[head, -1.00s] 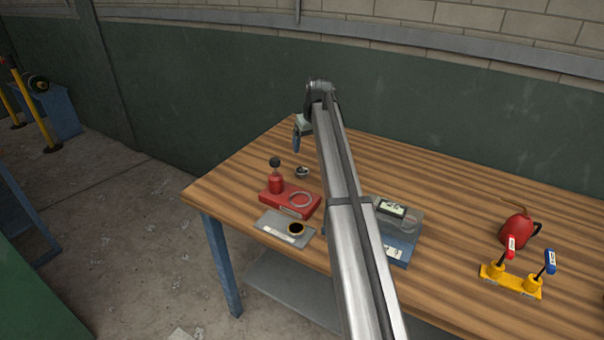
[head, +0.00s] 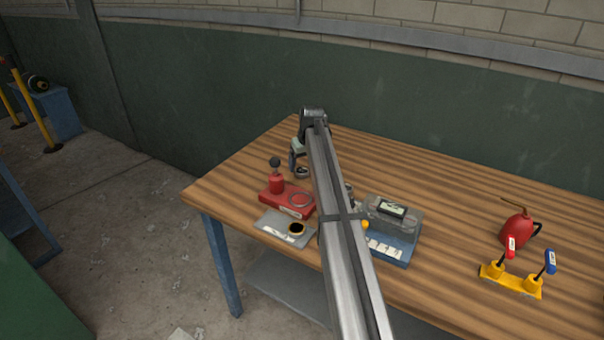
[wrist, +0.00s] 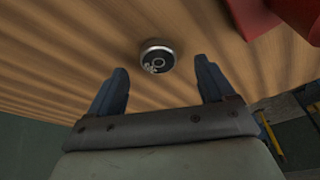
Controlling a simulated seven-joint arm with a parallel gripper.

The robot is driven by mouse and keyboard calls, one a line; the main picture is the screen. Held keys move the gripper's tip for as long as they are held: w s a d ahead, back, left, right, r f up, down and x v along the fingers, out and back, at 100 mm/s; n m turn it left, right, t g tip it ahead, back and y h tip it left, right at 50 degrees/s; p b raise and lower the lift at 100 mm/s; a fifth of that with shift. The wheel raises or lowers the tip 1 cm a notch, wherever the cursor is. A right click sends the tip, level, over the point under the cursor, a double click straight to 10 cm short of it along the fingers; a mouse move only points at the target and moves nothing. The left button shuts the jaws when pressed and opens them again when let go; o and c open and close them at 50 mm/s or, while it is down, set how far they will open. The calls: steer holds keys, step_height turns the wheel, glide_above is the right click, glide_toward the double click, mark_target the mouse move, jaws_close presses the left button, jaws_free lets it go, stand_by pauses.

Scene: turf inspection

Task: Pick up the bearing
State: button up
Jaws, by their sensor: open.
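The bearing (wrist: 157,57) is a small round metal ring with a dark face and a lighter centre, lying on the wooden table. In the wrist view it sits ahead of my gripper (wrist: 158,82), between the lines of its two blue fingers and beyond their tips. The fingers are apart with nothing between them. In the head view the bearing (head: 302,172) is partly hidden by my gripper (head: 297,164), which hangs just above or beside it. The exact gap cannot be told.
A red press-like tool (head: 278,190) stands close in front of the bearing. A grey plate with a dark round cup (head: 296,229) lies nearer the front edge. A blue-grey device (head: 388,240), a red oil can (head: 516,230) and a yellow stand (head: 511,281) are to the right. The back table is clear.

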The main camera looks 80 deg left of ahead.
mark_target(302, 170)
steer(key=x, duration=0.4)
steer(key=shift+w+a+r, duration=0.1)
steer(key=shift+a, duration=0.2)
steer(key=shift+c, duration=0.3)
steer(key=c, duration=1.2)
